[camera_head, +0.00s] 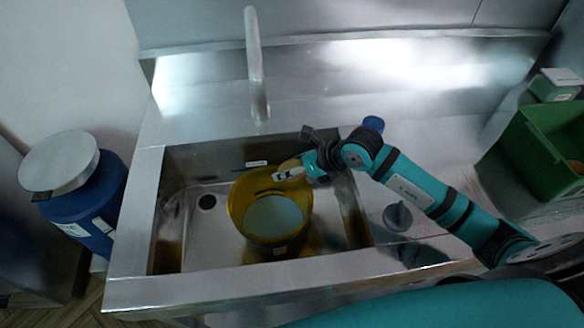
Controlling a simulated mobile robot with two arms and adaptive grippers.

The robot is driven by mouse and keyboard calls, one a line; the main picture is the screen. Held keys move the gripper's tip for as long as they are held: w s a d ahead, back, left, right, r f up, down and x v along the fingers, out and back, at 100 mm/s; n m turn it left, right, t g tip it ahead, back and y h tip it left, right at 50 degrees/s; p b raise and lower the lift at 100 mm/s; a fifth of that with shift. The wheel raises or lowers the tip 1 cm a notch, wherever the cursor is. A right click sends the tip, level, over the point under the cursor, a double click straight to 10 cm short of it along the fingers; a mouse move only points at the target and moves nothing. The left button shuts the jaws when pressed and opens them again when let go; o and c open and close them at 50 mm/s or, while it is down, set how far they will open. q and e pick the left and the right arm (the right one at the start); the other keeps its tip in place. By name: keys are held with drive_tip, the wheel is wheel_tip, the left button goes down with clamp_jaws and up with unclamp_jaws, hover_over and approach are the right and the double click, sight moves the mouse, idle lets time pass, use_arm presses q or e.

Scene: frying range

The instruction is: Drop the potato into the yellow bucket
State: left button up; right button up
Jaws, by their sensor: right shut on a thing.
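The yellow bucket (240,205) stands upright in the sink, its mouth open toward me and its pale bottom visible. My right gripper (284,174) reaches in from the right, over the bucket's far right rim. It is shut on a small tan-brown thing, which looks like the potato (291,163), mostly hidden by the fingers. I cannot tell the exact height of the gripper above the rim. My left gripper is not in view.
The metal sink (190,225) has a drain left of the bucket and a faucet (255,70) behind it. A blue drum (90,205) with a grey lid stands at the left. A green bin (535,150) is at the right. A dark knob-like object (397,216) sits right of the sink.

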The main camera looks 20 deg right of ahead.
drive_tip(key=o, duration=1.3)
drive_tip(key=shift+f, duration=0.1)
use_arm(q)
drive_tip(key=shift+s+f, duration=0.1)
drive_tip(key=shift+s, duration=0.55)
use_arm(e)
drive_tip(key=shift+s+d, duration=0.1)
drive_tip(key=shift+s+d+r, duration=0.15)
drive_tip(key=shift+r, duration=0.2)
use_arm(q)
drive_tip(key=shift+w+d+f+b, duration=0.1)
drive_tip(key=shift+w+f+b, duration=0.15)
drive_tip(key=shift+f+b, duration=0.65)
use_arm(e)
drive_tip(key=v, duration=1.1)
drive_tip(key=shift+r, duration=0.1)
